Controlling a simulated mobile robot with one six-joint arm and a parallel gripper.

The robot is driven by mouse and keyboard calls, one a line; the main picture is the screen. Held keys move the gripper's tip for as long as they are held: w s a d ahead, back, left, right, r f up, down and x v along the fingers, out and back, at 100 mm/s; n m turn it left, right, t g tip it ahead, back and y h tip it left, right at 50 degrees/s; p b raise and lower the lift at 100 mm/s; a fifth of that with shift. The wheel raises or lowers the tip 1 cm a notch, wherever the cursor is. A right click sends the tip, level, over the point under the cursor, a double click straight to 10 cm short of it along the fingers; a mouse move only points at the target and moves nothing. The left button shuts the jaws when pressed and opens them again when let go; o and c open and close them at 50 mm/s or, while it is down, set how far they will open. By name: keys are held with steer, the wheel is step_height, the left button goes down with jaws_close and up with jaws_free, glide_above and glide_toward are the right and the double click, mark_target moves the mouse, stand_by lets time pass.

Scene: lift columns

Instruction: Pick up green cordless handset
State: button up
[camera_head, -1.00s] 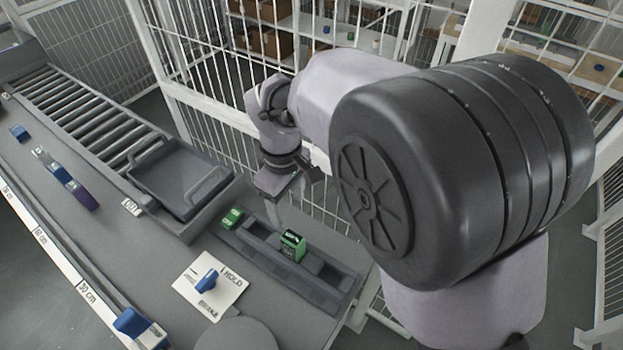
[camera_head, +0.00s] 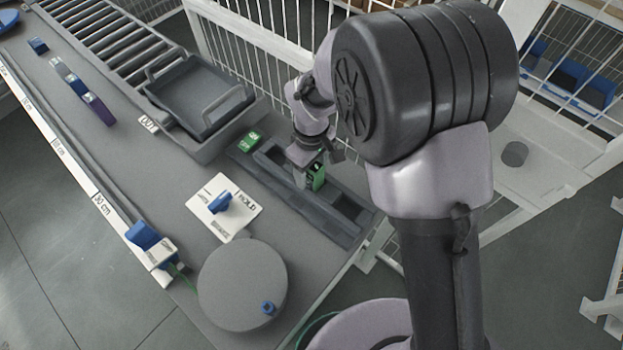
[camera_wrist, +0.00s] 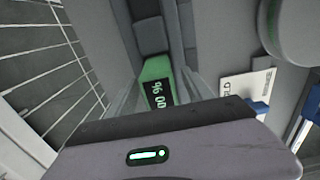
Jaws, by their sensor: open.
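The green cordless handset (camera_head: 318,177) stands upright in a slot of the dark grey rack (camera_head: 345,214). In the wrist view the handset (camera_wrist: 155,72) shows its green end and a dark face with pale digits. My gripper (camera_head: 309,178) is over the handset, pointing down, and partly hides it in the head view. In the wrist view my gripper (camera_wrist: 158,92) is open, with a pale, see-through finger on each side of the handset. I cannot tell whether either finger touches it.
A green labelled block (camera_head: 249,142) sits at the rack's far end. A white HOLD card (camera_head: 238,222) bears a blue item (camera_head: 221,202). A round grey disc (camera_head: 240,285) is at the front. A grey tray (camera_head: 200,100) and wire fence (camera_head: 270,60) lie behind.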

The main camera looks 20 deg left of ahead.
steer(key=shift+r, duration=0.15)
jaws_close()
